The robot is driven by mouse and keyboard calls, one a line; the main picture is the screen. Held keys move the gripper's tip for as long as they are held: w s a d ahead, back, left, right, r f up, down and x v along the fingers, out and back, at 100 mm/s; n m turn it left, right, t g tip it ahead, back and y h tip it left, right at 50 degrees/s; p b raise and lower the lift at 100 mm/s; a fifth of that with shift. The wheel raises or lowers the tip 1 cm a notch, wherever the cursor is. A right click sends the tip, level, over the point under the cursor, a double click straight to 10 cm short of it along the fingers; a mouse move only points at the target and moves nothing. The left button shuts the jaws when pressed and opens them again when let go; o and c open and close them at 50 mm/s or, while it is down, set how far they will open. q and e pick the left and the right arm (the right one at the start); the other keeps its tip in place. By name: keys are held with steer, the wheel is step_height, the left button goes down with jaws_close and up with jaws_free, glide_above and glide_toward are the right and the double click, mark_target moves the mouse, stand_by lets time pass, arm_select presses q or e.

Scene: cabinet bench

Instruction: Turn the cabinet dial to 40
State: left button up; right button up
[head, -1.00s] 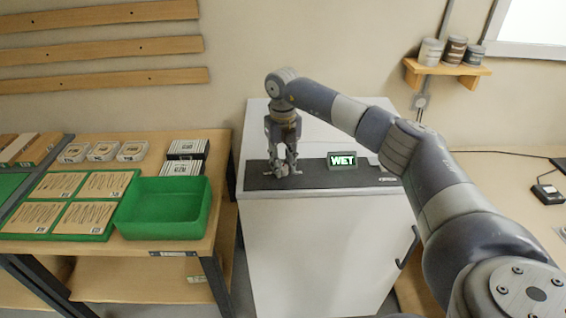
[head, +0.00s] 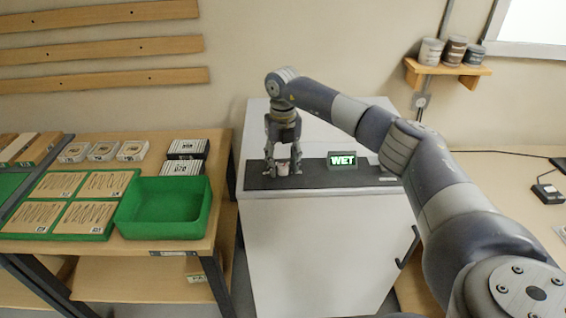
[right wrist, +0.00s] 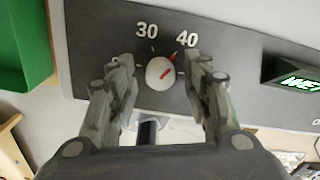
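The cabinet dial (right wrist: 158,72) is a round pale knob on a dark panel with the printed marks 30 and 40. Its red pointer slants up and right, toward the 40 mark (right wrist: 186,39). My right gripper (right wrist: 162,68) is open, with one finger on each side of the dial and a visible gap to it on both sides. In the head view my right gripper (head: 283,170) points down at the panel's left part, with the dial (head: 283,168) small between the fingers. My left gripper is not in view.
A lit display reading WET (head: 342,160) stands on the panel (head: 318,178), right of the dial. The white cabinet (head: 310,250) has a dark handle at its right. A green bin (head: 165,222) sits on the wooden table at left.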

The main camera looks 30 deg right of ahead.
mark_target(283, 166)
step_height(283, 166, up, 12)
stand_by(0.7)
stand_by(0.4)
